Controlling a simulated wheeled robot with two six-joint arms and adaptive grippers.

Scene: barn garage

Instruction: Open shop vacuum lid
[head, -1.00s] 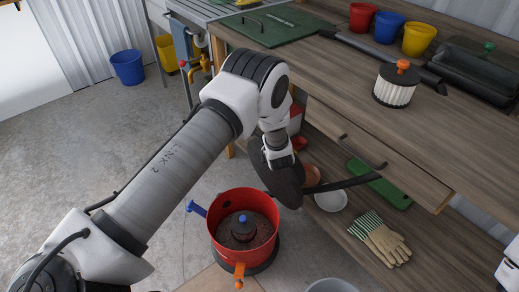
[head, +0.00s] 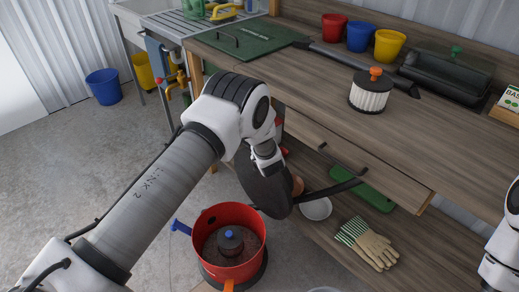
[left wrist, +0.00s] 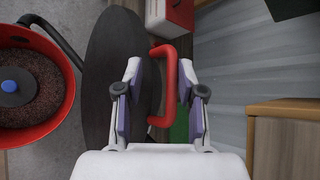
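The red shop vacuum drum (head: 210,272) stands uncovered on the floor, with a dark inside and a blue-topped part in its middle. The drum also shows at the left of the left wrist view (left wrist: 66,112). The dark round lid (head: 252,188) is raised and steeply tilted beside the drum's rim. In the left wrist view the lid (left wrist: 106,70) shows nearly edge-on, with its red handle (left wrist: 170,85). My left gripper (left wrist: 163,108) is open, its fingers apart on either side of the handle with gaps visible. My right gripper is out of view.
The wooden workbench (head: 300,78) stands right of the lid, with a filter (head: 370,93) on top. Gloves (head: 367,243) and a white plate (head: 316,208) lie on its lower shelf. A dark curved hose (head: 335,189) passes near the lid. Concrete floor (head: 75,160) is clear at left.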

